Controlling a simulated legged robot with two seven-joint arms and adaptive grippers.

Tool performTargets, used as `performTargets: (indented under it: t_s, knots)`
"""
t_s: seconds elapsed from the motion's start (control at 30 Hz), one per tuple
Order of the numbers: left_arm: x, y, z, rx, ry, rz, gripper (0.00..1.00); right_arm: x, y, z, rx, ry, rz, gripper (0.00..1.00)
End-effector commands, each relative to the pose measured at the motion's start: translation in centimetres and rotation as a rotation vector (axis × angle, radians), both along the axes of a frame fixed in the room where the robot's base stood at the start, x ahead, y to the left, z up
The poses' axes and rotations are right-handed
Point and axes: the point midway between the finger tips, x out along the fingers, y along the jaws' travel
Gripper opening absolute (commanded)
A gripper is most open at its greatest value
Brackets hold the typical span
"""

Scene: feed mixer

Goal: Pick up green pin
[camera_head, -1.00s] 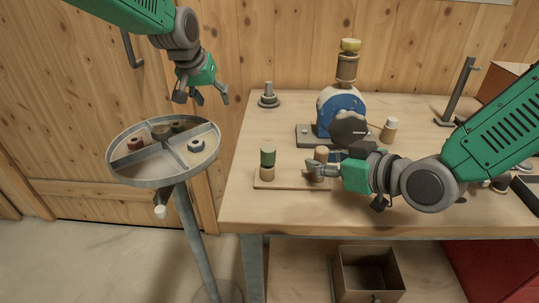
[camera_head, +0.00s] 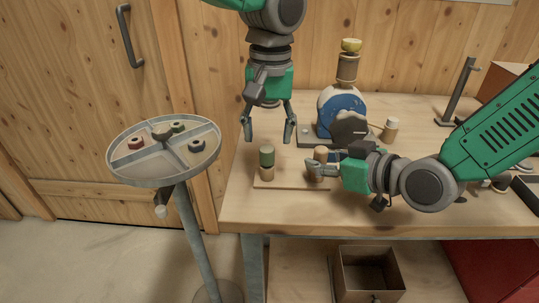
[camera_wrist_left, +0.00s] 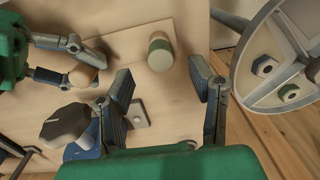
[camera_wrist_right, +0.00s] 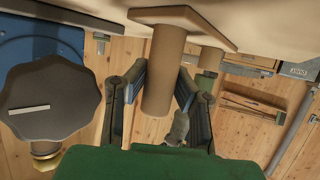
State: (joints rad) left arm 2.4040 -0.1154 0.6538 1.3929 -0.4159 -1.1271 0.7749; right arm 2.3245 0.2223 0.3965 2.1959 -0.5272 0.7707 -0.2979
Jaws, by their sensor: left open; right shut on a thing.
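The green pin (camera_head: 267,157), a wooden peg with a green upper part, stands upright at the left end of a flat wooden board (camera_head: 290,184). It also shows in the left wrist view (camera_wrist_left: 159,54). My left gripper (camera_head: 268,138) is open and empty, pointing down above the green pin, with its fingers spread to either side and apart from it. My right gripper (camera_head: 314,166) is shut on a plain wooden pin (camera_head: 321,154) at the board's right end. That pin also shows between the fingers in the right wrist view (camera_wrist_right: 164,75).
A blue-faced machine (camera_head: 341,108) with a dark knob stands behind the board. An open box (camera_head: 368,270) sits below the bench.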

Motion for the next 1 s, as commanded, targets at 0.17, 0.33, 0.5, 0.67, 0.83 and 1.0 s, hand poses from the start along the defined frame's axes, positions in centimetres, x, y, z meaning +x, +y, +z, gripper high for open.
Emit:
performTargets:
  t_s: [0.17,0.33,0.5,0.67,0.83,1.0]
  knots:
    - [0.0,-0.1,-1.4,0.000,0.001,-0.001,0.49,0.0,-0.1,-0.1,-0.001,0.001,0.000,0.00]
    - [0.0,-0.3,-4.0,0.000,0.002,-0.001,0.49,0.0,-0.1,-0.1,-0.001,0.001,0.000,0.00]
    - [0.1,-0.3,-5.5,0.000,-0.001,0.000,0.49,0.0,-0.1,0.0,-0.001,0.001,0.000,0.00]
    - [0.1,-0.3,-5.6,-0.001,-0.002,0.001,0.49,0.0,-0.1,0.0,-0.001,0.000,-0.001,0.00]
    - [0.1,-0.3,-5.6,-0.001,-0.002,0.001,0.17,0.0,-0.1,0.0,-0.001,0.000,-0.001,0.00]
    - [0.1,-0.3,-5.6,-0.001,-0.002,0.000,0.00,0.0,-0.1,0.0,-0.001,0.000,-0.001,0.00]
